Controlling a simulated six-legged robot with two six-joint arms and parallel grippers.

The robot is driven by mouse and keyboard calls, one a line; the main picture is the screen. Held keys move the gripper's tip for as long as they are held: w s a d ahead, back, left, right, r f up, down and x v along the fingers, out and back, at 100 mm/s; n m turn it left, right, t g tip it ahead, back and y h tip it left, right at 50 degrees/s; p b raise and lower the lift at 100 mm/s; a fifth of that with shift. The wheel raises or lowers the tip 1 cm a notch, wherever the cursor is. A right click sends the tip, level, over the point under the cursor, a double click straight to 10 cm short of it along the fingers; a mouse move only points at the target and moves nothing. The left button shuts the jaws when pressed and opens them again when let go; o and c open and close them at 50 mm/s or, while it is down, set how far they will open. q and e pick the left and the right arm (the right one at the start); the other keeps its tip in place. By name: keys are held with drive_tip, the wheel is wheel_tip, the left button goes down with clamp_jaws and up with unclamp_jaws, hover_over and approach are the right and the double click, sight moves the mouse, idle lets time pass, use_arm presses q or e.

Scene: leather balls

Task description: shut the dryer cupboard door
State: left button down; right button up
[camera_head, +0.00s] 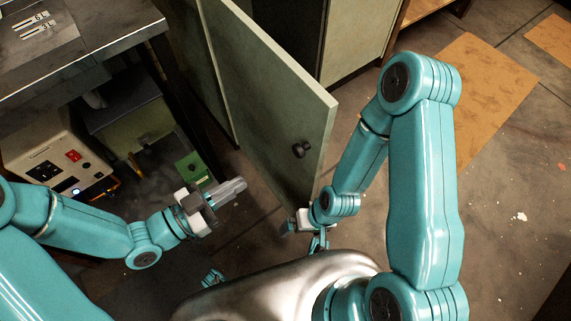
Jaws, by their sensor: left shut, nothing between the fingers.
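The cupboard door (265,85) is a pale green-grey panel with a round black knob (302,149) near its free edge. It stands open, swung out from the cupboard toward me. My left gripper (240,187) is shut and empty, to the left of the door's lower part and apart from the knob. My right gripper (290,227) is low, near the bottom of the door's free edge; its fingers are small and partly hidden, so I cannot tell whether they touch the door or are open.
A dark metal table (110,35) stands at the left, with a beige box with a red switch (45,155) and a green box (192,168) below. Green-grey cabinet fronts (350,40) stand behind the door.

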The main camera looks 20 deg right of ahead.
use_arm(q)
drive_tip(key=f+b+x, duration=0.1)
drive_tip(key=x, duration=1.3)
drive_tip(key=shift+f, duration=0.1)
